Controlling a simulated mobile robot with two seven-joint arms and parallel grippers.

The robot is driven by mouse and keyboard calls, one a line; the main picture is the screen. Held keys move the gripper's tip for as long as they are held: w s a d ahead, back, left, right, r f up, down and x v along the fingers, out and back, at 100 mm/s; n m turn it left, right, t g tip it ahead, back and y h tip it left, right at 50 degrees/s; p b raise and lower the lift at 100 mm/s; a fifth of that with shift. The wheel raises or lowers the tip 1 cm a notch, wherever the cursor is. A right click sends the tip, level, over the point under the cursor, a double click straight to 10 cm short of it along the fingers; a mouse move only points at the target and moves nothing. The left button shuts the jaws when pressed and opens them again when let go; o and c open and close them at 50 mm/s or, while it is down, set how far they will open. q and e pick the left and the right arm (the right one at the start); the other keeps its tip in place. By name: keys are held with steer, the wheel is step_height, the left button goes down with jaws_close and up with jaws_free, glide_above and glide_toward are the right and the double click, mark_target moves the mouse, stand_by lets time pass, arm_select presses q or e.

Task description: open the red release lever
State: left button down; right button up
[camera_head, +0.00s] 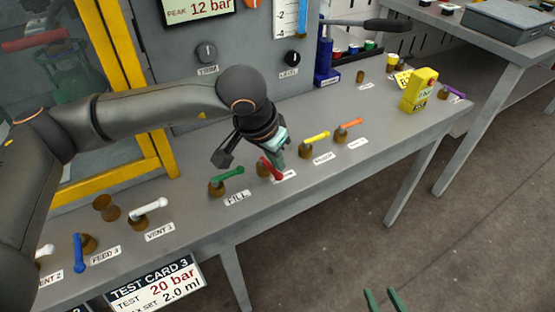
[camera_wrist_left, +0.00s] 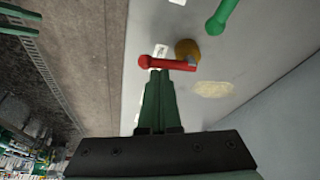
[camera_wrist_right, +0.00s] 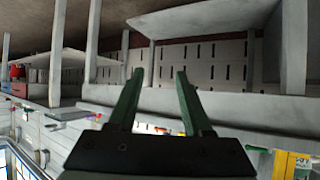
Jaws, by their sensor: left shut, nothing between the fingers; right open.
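The red release lever (camera_head: 271,168) is on a brass valve body on the grey bench, between the green lever and the yellow lever. It also shows in the left wrist view (camera_wrist_left: 165,63), with its brass body (camera_wrist_left: 188,48) beside it. My left gripper (camera_head: 278,157) is shut with nothing between its fingers. Its green fingertips (camera_wrist_left: 159,74) are at the red handle, and I cannot tell whether they touch it. My right gripper (camera_head: 383,297) is open and empty, low in front of the bench; its spread fingers (camera_wrist_right: 160,75) show in the right wrist view.
The green FILL lever (camera_head: 227,174) is just left of the red one, the yellow lever (camera_head: 315,138) and orange lever (camera_head: 350,124) to its right. A white VENT lever (camera_head: 150,208) and a blue lever (camera_head: 78,252) are further left. A yellow box (camera_head: 419,90) stands at the right.

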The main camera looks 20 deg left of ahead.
steer(key=shift+w+r, duration=0.2)
steer(key=shift+r, duration=0.1)
steer(key=shift+r+t, duration=0.1)
steer(key=shift+t, duration=0.2)
steer(key=shift+w, duration=0.1)
arm_select(q)
steer(key=shift+s+a+r, duration=0.1)
steer(key=shift+r, duration=0.2)
steer(key=p+v, duration=0.1)
steer(key=v, duration=1.1)
steer(key=shift+p, duration=0.3)
arm_select(e)
steer(key=s+f+g, duration=0.1)
steer(key=s+f, duration=0.1)
steer(key=s+f+g, duration=0.1)
steer(key=s+f, duration=0.1)
steer(key=shift+a+f+g, duration=0.1)
steer(key=shift+a+g, duration=0.05)
steer(key=shift+g, duration=0.25)
arm_select(q)
steer(key=shift+s+f, duration=0.1)
steer(key=shift+s, duration=0.05)
